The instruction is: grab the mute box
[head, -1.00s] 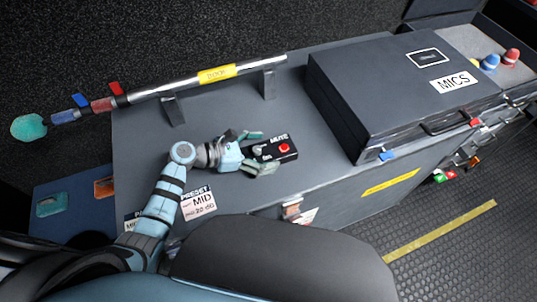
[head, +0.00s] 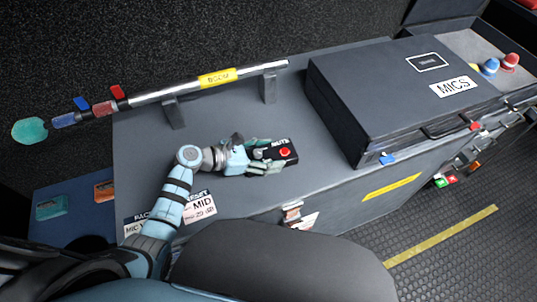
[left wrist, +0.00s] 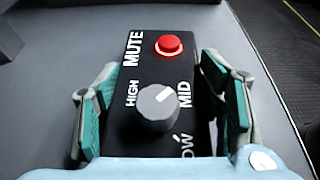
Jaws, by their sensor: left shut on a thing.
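The mute box (head: 285,151) is a small black box with a red button and white lettering, lying on the grey counter. In the left wrist view the mute box (left wrist: 143,44) shows its red button, a grey knob and the words MUTE, HIGH, MID and a partly hidden LOW. My left gripper (head: 264,158) is shut on the near end of the box, with one teal-padded finger on each side; the fingers (left wrist: 165,105) also show in the left wrist view. The near end of the box is hidden by the gripper. My right gripper is not in view.
A large dark MICS case (head: 400,90) stands on the counter (head: 330,190) to the right of the box. A silver pole (head: 190,88) with a yellow label rests on two brackets behind. Bare counter surrounds the box.

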